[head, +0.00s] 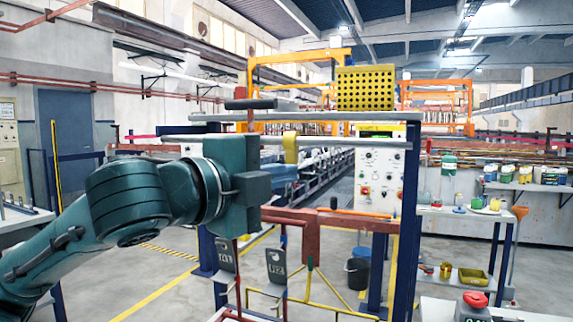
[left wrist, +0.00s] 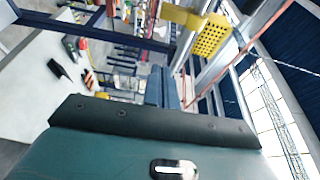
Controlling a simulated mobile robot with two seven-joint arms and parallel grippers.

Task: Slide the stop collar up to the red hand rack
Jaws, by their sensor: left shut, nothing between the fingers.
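A yellow stop collar (head: 290,149) sits around the grey horizontal rail (head: 340,142). The red hand rack has an upright (head: 250,122) at the rail, left of the collar with a visible gap, and a lower crossbar (head: 345,222). My teal arm hides part of the rack. My left gripper (head: 260,187) is shut and empty, just below the rail and to the left of the collar. In the left wrist view its dark fingers (left wrist: 161,88) are together, and a yellow piece, probably the collar, shows (left wrist: 183,15). My right gripper is not in view.
A yellow perforated basket (head: 365,88) stands on the shelf above the rail. Dark numbered tags (head: 276,266) hang below. A control panel (head: 380,172) is behind the frame. A bench (head: 470,212) with small containers stands at right, and a black bucket (head: 357,273) on the floor.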

